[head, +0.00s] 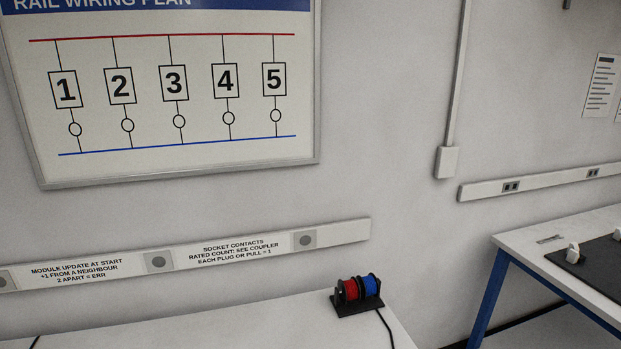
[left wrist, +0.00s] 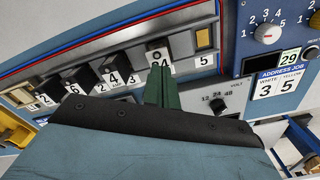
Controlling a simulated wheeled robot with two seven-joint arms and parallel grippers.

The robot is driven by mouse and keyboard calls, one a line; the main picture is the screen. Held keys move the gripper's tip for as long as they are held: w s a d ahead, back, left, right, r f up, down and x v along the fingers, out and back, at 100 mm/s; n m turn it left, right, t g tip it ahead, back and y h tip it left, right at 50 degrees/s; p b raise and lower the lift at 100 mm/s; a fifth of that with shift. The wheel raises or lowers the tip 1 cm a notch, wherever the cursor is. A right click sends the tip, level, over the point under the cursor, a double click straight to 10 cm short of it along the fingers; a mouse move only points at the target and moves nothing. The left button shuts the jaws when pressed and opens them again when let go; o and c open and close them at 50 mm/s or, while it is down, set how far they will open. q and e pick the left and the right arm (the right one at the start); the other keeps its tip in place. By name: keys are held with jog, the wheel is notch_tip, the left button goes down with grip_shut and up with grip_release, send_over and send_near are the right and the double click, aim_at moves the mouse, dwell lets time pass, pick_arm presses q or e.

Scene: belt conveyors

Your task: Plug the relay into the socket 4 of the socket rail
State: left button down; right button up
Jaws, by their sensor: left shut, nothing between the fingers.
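My left gripper (left wrist: 163,72) shows in the left wrist view as narrow green fingers, shut with nothing between them. The fingertips stand in front of the socket rail (left wrist: 130,50), just below a block with a white face (left wrist: 157,49); I cannot tell whether they touch it. Several black blocks (left wrist: 83,77) sit in a row along the rail to the left, with number labels below them. A yellowish rectangle (left wrist: 203,38) is at the right end of the row. I cannot tell which block is the relay. Neither gripper shows in the head view.
Right of the rail is a blue panel with a selector knob (left wrist: 268,33) and an address label (left wrist: 279,84) reading white 3, yellow 5. A volt knob (left wrist: 217,104) is below. The head view shows a wall wiring plan (head: 172,82), red and blue spools (head: 359,289) and a table (head: 530,246).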

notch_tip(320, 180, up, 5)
jog(key=p, duration=0.4)
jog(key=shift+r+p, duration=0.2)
jog(key=shift+p, duration=0.2)
